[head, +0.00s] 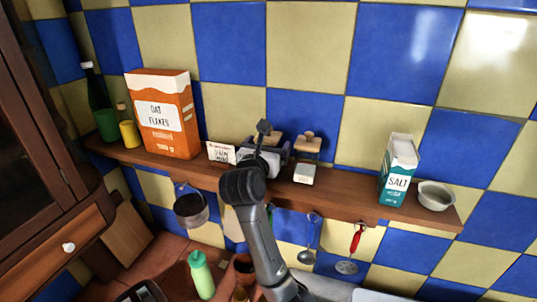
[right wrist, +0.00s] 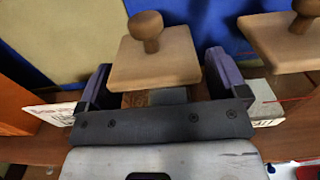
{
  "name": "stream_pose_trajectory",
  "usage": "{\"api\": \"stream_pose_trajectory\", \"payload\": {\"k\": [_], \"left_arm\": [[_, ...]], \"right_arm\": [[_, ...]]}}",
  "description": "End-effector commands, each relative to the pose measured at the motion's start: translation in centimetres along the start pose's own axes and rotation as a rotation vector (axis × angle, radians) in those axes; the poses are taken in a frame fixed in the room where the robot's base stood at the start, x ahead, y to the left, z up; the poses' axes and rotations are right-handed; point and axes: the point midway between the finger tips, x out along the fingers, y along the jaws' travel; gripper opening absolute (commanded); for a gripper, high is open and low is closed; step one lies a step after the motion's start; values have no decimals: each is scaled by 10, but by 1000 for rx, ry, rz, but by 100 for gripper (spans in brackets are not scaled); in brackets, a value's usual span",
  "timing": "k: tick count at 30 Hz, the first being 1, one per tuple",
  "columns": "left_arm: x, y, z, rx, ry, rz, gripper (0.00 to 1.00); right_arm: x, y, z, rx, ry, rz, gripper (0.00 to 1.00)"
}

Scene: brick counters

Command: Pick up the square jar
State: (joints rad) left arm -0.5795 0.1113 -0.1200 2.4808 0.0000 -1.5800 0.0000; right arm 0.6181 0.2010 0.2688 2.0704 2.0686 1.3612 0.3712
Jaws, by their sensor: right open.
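Two jars with square wooden lids and round knobs stand on the wooden shelf. The left square jar (head: 273,138) is mostly hidden behind my right gripper (head: 264,158) in the head view. In the right wrist view, its lid (right wrist: 165,62) shows between the two fingers of my right gripper (right wrist: 160,78). The gripper is open, with one finger on each side of this jar. I cannot tell whether the fingers touch it. The second square jar (head: 306,160) stands just to the right, and its lid also shows in the right wrist view (right wrist: 285,42). My left gripper is not in view.
On the shelf (head: 340,190), a small white box (head: 221,152) and an oat flakes box (head: 163,115) stand to the left. A salt carton (head: 398,172) and a grey bowl (head: 435,195) stand to the right. A pot (head: 191,208) and utensils hang below. The tiled wall is close behind.

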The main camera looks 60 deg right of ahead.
Motion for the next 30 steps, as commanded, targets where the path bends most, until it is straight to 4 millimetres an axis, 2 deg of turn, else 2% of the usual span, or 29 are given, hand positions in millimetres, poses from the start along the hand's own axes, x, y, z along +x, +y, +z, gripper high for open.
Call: {"api": "stream_pose_trajectory", "payload": {"k": [10,30], "left_arm": [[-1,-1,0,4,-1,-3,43],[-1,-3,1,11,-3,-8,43]], "right_arm": [[4,0,0,1,0,0,90],[4,0,1,2,-2,0,27]]}}
